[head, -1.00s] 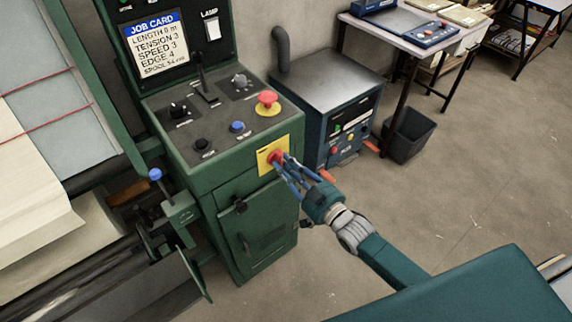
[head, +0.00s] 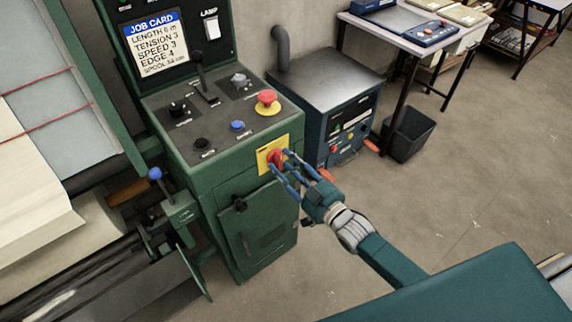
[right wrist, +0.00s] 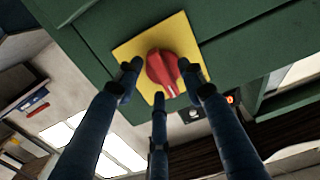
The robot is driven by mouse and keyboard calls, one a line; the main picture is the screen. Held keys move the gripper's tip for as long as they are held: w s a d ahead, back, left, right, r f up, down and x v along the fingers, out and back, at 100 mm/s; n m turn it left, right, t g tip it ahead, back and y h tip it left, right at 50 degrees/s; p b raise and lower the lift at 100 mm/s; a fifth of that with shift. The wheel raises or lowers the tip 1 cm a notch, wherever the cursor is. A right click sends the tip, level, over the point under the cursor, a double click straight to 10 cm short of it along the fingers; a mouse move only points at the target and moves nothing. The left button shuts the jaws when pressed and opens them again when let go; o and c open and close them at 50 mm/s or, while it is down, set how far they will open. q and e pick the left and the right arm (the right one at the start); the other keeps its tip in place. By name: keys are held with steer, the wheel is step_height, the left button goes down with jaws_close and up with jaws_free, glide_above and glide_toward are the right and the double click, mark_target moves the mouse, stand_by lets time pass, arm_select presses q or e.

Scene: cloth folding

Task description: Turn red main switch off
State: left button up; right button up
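The red main switch (head: 277,158) is a rotary knob on a yellow plate (head: 264,160) on the front of the green cabinet, below the sloped control panel. In the right wrist view the knob (right wrist: 162,68) shows with a white mark near its lower end, on its yellow plate (right wrist: 137,50). My right gripper (head: 285,166) is at the knob. Its three fingers (right wrist: 158,80) are spread around the knob, with gaps visible at the sides; contact with the lower finger is unclear. My left gripper is not in view.
A red mushroom button (head: 267,98), a blue button (head: 238,126) and small knobs sit on the panel above. A blue-grey machine (head: 335,80) and a dark bin (head: 408,135) stand to the right. The floor at right is clear.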

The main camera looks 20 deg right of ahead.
steer(key=v, duration=1.2)
steer(key=s+d+f+m+g+h, duration=0.1)
steer(key=s+d+f+g+h, duration=0.2)
steer(key=f, duration=0.8)
steer(key=s+d+f+g, duration=0.15)
steer(key=s+f, duration=0.35)
steer(key=f, duration=0.6)
steer(key=s+d+f+m+g+h, duration=0.1)
steer(key=s+f+g+h, duration=0.2)
steer(key=f, duration=0.8)
steer(key=s+a+f+g, duration=0.1)
steer(key=s+f+g, duration=0.1)
steer(key=s+f, duration=0.3)
steer(key=s+a+f+g, duration=0.1)
steer(key=s+f+g, duration=0.2)
steer(key=s, duration=1.1)
steer(key=s+a+f+g, duration=0.1)
steer(key=s+f+g, duration=0.2)
steer(key=s+f, duration=0.4)
steer(key=shift+s+a+f, duration=0.25)
steer(key=shift+s+a, duration=0.1)
steer(key=shift+s, duration=0.85)
steer(key=shift+g, duration=0.25)
steer(key=shift+c, duration=0.5)
steer(key=shift+c, duration=0.6)
